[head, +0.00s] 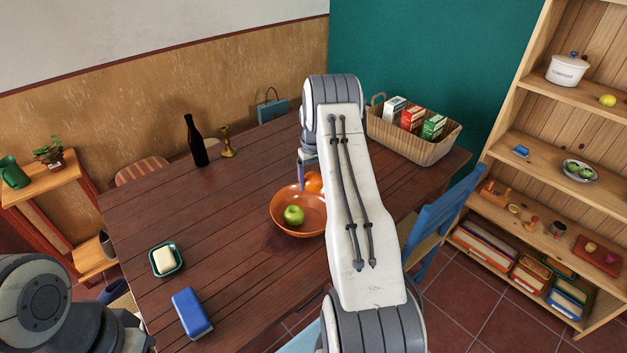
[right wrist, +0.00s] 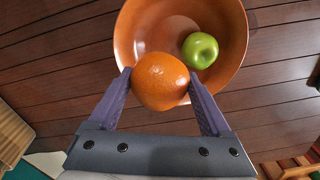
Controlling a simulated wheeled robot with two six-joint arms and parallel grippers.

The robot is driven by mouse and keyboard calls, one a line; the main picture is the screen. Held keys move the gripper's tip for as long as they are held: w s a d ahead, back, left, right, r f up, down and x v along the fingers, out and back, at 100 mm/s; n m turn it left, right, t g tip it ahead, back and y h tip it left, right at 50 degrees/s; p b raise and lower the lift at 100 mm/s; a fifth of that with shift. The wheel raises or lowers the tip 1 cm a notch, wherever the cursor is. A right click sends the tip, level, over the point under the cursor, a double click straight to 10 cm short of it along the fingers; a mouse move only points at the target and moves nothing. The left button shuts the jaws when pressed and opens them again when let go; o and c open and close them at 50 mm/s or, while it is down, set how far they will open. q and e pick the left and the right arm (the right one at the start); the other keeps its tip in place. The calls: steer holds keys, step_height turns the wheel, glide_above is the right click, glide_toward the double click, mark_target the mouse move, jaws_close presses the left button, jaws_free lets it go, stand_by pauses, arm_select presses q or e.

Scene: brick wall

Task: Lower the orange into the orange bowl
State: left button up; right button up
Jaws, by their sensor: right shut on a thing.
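The orange bowl (head: 284,222) stands on the dark wooden table, partly hidden by my right arm in the head view. A green apple (head: 294,215) lies inside it. The orange (head: 314,182) is at the bowl's far rim in the head view. In the right wrist view, my right gripper (right wrist: 160,88) is shut on the orange (right wrist: 161,78), one finger on each side. The orange overlaps the rim of the bowl (right wrist: 150,22), with the apple (right wrist: 200,50) beyond it. I cannot tell whether the orange touches the bowl. My left gripper is not in view.
A blue chair (head: 445,215) stands at the right. The tabletop left of the bowl is clear.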

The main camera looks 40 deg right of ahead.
steer(key=shift+f, duration=0.1)
steer(key=b, duration=0.4)
glide_above(313, 213)
steer(key=shift+f, duration=3.3)
steer(key=shift+f+b, duration=0.5)
steer(key=shift+f, duration=0.05)
steer(key=shift+s, duration=0.1)
steer(key=o, duration=1.3)
